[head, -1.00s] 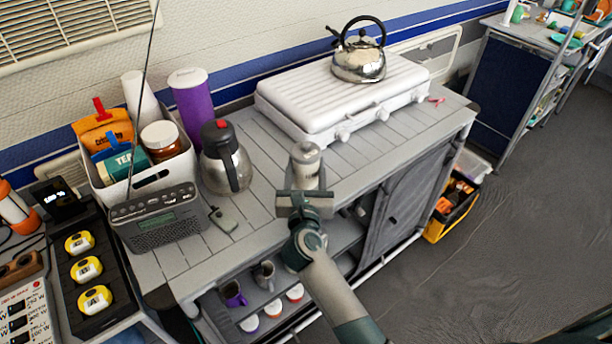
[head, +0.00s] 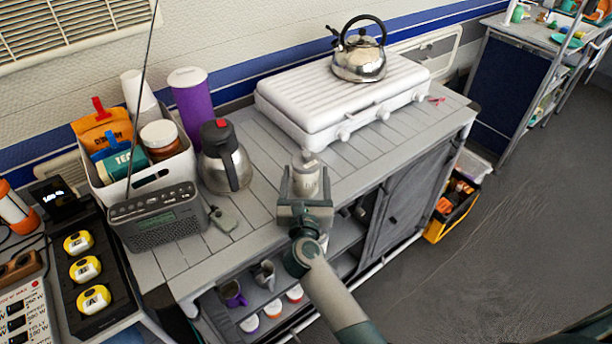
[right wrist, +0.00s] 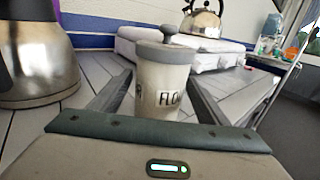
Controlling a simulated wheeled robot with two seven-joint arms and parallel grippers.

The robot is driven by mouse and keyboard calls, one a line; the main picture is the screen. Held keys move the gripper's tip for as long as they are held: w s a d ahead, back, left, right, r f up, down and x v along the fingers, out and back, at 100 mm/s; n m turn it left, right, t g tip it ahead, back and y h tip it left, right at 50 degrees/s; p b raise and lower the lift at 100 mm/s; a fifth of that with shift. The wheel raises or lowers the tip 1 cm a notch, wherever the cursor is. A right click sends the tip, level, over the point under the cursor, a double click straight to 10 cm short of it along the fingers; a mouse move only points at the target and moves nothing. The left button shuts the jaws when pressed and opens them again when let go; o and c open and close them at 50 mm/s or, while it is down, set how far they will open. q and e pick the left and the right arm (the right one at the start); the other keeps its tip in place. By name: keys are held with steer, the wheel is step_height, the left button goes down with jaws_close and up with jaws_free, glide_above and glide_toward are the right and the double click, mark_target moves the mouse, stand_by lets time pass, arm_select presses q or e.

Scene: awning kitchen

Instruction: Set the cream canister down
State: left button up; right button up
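The cream canister (head: 306,182) has a grey lid with a round knob. In the right wrist view the canister (right wrist: 164,88) looks upright and shows part of a dark label, "FLO". My right gripper (head: 306,192) has one finger along each side of it and is shut on it, at the front edge of the grey slatted worktop (head: 262,135). The canister's base is hidden behind the gripper, so I cannot tell whether it touches the worktop. My left gripper is not in view.
A steel flask (head: 224,160) stands to the left, with a radio (head: 158,220) and a crate of food (head: 150,180) beyond. A white stove (head: 345,105) with a kettle (head: 358,62) is behind. The worktop between flask and stove is clear.

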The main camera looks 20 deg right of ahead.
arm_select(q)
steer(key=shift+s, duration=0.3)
arm_select(e)
steer(key=shift+r, duration=0.15)
